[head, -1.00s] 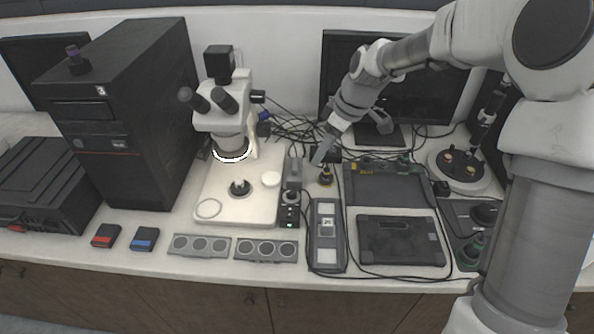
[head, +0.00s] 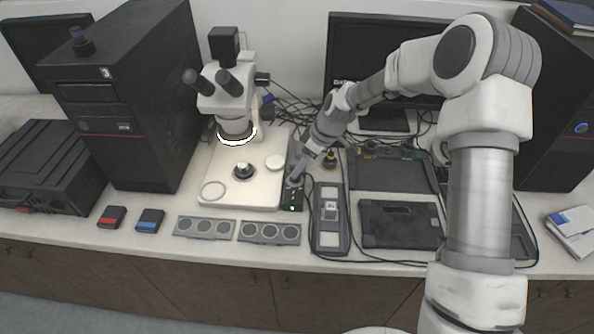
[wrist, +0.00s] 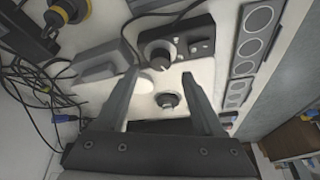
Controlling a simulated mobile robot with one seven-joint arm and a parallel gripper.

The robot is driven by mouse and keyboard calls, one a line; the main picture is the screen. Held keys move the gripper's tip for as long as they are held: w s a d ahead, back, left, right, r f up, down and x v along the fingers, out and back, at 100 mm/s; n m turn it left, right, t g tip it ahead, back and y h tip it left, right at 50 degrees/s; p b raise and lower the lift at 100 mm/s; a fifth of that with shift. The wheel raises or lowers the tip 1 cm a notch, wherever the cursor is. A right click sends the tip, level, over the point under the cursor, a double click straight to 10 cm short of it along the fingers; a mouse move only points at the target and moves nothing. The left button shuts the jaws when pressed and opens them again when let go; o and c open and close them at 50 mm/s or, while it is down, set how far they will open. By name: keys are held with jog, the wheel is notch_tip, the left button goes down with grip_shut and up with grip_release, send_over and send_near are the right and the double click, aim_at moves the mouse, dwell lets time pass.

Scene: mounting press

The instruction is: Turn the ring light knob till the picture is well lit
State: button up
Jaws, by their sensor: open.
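The ring light control box (head: 291,203) is a small dark box with green lights at the right edge of the microscope base. Its round dark knob (wrist: 161,56) shows in the wrist view on the box face (wrist: 196,36). My gripper (head: 294,182) is low over the box in the head view and hides the knob there. In the wrist view my gripper (wrist: 160,76) is open, with the knob just beyond and between its fingertips; contact cannot be told. The ring light (head: 236,136) glows white under the microscope (head: 228,95). The monitor (head: 350,50) looks dark, partly hidden by my arm.
A grey block stands beside the box in the wrist view (wrist: 97,62). A yellow-and-black tool (head: 329,160) stands to the right. Cables run behind and right. Grey trays (head: 204,228) with round wells lie in front.

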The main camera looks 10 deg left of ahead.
jog(key=shift+x, duration=2.25)
grip_shut()
